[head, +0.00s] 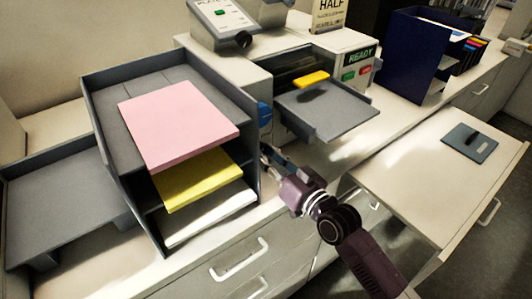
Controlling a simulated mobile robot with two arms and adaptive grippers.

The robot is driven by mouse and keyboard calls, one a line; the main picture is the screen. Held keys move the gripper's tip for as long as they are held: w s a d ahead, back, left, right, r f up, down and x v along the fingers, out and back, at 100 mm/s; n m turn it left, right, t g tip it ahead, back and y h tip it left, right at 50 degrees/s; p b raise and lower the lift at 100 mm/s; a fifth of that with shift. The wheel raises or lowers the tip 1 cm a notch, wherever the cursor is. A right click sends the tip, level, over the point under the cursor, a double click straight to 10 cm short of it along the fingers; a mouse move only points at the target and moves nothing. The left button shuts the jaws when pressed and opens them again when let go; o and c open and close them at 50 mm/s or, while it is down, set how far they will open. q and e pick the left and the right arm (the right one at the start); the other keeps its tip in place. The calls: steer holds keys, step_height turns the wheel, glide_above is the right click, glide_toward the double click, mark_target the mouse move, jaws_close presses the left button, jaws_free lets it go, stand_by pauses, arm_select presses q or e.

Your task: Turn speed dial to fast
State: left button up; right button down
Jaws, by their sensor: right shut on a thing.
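The duplicator-like machine (340,62) stands on the counter, with a grey output tray (335,112) and a yellow piece (310,78) above it. A small blue patch (264,113) shows on its front left face, beside the paper rack. My right gripper (267,153) reaches in low, just below this patch, between rack and tray. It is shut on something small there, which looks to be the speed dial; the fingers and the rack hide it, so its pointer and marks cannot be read. My left gripper is out of view.
The grey rack (92,115) with pink (180,120), yellow (195,178) and white paper (210,215) stands close left of my right gripper. A dark blue organizer (408,55) stands at right. A pulled-out white surface (440,160) bears a grey plate (468,143).

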steer(key=c, duration=1.7)
jaws_free()
steer(key=shift+o, duration=0.2)
steer(key=v, duration=1.2)
